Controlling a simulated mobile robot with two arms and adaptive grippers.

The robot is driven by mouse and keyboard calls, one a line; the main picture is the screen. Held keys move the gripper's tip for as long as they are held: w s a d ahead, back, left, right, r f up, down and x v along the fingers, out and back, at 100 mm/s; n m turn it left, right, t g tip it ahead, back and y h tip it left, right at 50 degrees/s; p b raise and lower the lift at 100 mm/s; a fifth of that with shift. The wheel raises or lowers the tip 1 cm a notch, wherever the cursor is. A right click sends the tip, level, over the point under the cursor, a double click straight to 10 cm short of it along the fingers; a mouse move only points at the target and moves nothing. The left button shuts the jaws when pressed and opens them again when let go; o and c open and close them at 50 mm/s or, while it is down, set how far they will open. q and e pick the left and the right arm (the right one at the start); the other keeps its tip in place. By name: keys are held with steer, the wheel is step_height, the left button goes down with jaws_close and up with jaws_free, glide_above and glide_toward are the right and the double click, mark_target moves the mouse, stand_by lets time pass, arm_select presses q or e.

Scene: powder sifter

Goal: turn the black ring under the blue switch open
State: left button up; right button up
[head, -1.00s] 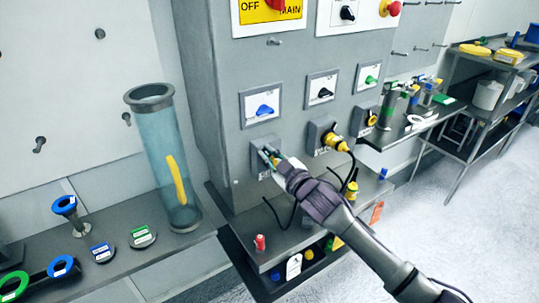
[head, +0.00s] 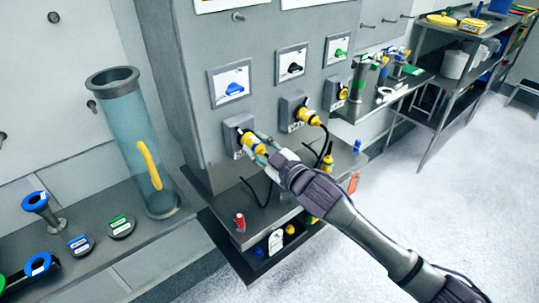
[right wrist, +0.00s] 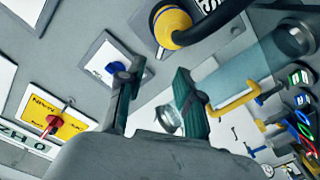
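The blue switch (head: 235,89) sits on a white plate on the grey cabinet; it also shows in the right wrist view (right wrist: 115,68). Below it, a yellow plug (head: 252,142) with a black cable is in a grey socket (head: 232,127). The plug shows at the top of the right wrist view (right wrist: 173,23), with a dark ring (right wrist: 157,17) around it. My right gripper (head: 266,151) is just to the right of the plug. In the right wrist view its two green fingers (right wrist: 157,92) are apart with nothing between them. My left gripper is out of view.
A second yellow plug (head: 307,116) with a black cable is to the right, under the black switch (head: 293,68). A shelf with a red item (head: 240,221) lies below. A clear cylinder (head: 148,155) stands on the left bench.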

steer(key=v, duration=0.5)
steer(key=shift+s, duration=0.15)
steer(key=d+f+m+g+h+b, duration=0.1)
steer(key=d+f+m+h, duration=0.3)
steer(key=f, duration=0.9)
steer(key=d+f+m+g+h+b, duration=0.15)
steer(key=d+f, duration=0.35)
steer(key=f, duration=0.7)
steer(key=s+d+f+m+g+h, duration=0.1)
steer(key=s+d+f, duration=0.1)
steer(key=s+f, duration=0.35)
steer(key=s+d+f+m+g+h, duration=0.1)
steer(key=s+d+f, duration=0.15)
steer(key=f, duration=0.65)
steer(key=s+d+f+g+h, duration=0.1)
steer(key=s+d+f, duration=0.2)
steer(key=f, duration=0.4)
steer(key=s+d+f+m+g+h+b, duration=0.1)
steer(key=s+d+f+g, duration=0.1)
steer(key=s+f, duration=0.7)
steer(key=s+d+f+m+g+h, duration=0.1)
steer(key=s+f+g, duration=0.2)
steer(key=s+f, duration=0.55)
steer(key=s+f+g, duration=0.1)
steer(key=s, duration=1)
steer(key=s+f+m+g, duration=0.1)
steer(key=s+f+g, duration=0.1)
steer(key=s, duration=0.9)
steer(key=shift+s+d+f+b, duration=0.3)
steer(key=shift+s+d+b, duration=0.1)
